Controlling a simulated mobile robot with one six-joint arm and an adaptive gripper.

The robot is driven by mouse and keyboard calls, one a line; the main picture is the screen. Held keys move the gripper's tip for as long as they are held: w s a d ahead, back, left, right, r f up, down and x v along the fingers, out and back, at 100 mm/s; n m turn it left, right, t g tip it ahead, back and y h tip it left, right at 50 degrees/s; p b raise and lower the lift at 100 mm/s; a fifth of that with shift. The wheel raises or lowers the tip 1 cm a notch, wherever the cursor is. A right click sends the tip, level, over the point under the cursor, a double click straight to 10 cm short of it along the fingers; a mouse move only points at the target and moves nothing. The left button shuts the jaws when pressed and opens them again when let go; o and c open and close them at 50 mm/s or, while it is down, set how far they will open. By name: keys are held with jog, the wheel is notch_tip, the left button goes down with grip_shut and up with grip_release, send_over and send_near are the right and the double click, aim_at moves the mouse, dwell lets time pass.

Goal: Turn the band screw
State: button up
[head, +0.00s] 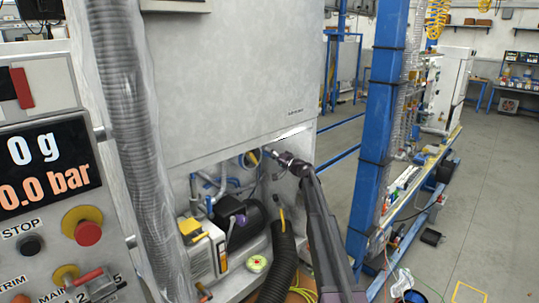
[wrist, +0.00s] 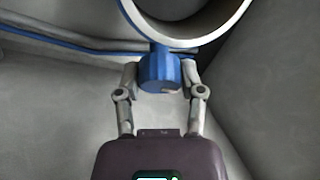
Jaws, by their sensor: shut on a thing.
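The band screw is a blue ribbed knob (wrist: 159,72) in the upper middle of the wrist view, just under a pale round pipe end (wrist: 232,22). My gripper (wrist: 160,84) has one finger on each side of the knob and is shut on it. In the head view my arm reaches from the lower right into the open lower bay of the white cabinet, and my gripper (head: 272,157) is small there. The knob is too small or hidden to make out in the head view.
A blue tube (wrist: 60,44) runs behind the knob. The bay holds a black motor (head: 240,220), a yellow-topped unit (head: 200,250) and a black corrugated hose (head: 283,262) close to my arm. A blue post (head: 378,130) stands right of it. A control panel (head: 55,190) is at left.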

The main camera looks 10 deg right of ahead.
jog(key=shift+r, duration=0.1)
jog(key=m+p, duration=0.1)
jog(key=m, duration=0.1)
jog(key=m+h+p, duration=0.1)
jog(key=m, duration=0.1)
jog(key=shift+r+h, duration=0.1)
jog(key=shift+h, duration=0.2)
jog(key=m+g+h+p, duration=0.1)
jog(key=m+p, duration=0.2)
jog(key=m, duration=0.1)
jog(key=m+g+p, duration=0.1)
jog(key=m+p, duration=0.1)
jog(key=shift+w+m+g+h, duration=0.1)
jog(key=shift+m+g+h, duration=0.2)
jog(key=shift+m, duration=0.1)
jog(key=shift+m+g+p, duration=0.7)
jog(key=shift+m+p, duration=0.05)
jog(key=shift+m, duration=0.65)
jog(key=shift+f, duration=0.2)
jog(key=o, duration=1.2)
jog(key=shift+c, duration=0.2)
